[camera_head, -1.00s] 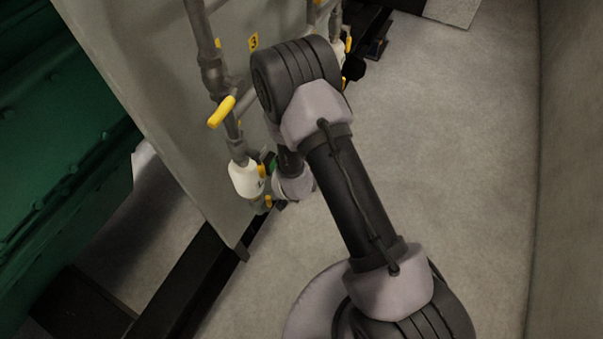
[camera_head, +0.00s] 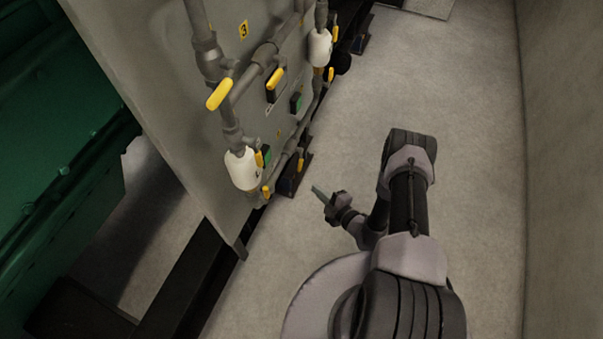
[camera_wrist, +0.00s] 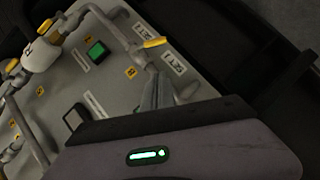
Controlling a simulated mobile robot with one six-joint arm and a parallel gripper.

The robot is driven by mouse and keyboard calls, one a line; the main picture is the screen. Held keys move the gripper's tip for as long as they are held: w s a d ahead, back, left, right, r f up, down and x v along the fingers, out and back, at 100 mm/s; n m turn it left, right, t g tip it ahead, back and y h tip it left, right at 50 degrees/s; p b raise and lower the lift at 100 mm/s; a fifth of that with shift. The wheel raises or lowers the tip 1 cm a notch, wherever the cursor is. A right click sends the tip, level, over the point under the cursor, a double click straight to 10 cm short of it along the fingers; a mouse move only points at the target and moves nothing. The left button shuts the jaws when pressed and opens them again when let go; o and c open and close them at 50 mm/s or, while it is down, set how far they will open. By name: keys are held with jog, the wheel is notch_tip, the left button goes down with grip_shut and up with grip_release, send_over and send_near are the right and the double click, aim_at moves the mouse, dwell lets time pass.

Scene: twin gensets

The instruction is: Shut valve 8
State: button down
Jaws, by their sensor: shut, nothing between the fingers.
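Several yellow valve handles sit on grey pipes in front of a panel. In the head view, a large one (camera_head: 220,93) is at the upper left, one (camera_head: 276,78) is at the middle, and a small one (camera_head: 266,192) is near the lower white canister. My gripper (camera_head: 318,192) is shut and empty, to the right of the panel's lower edge and apart from the pipes. In the wrist view, its fingers (camera_wrist: 158,90) appear below a yellow handle (camera_wrist: 155,42); contact cannot be told.
The grey panel (camera_head: 150,80) carries a yellow "3" label (camera_head: 243,30) and white canisters (camera_head: 242,170) (camera_head: 320,47). A green square (camera_wrist: 97,50) shows in the wrist view. A dark rail (camera_head: 185,285) runs below the panel. Open floor (camera_head: 460,110) lies right, up to a wall (camera_head: 565,150).

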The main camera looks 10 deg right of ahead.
aim_at(300, 161)
jog(key=d+f+b+x, duration=0.1)
jog(key=b+x, duration=0.4)
jog(key=x, duration=0.7)
jog(key=shift+w+d+f, duration=0.2)
jog(key=shift+w+d, duration=0.35)
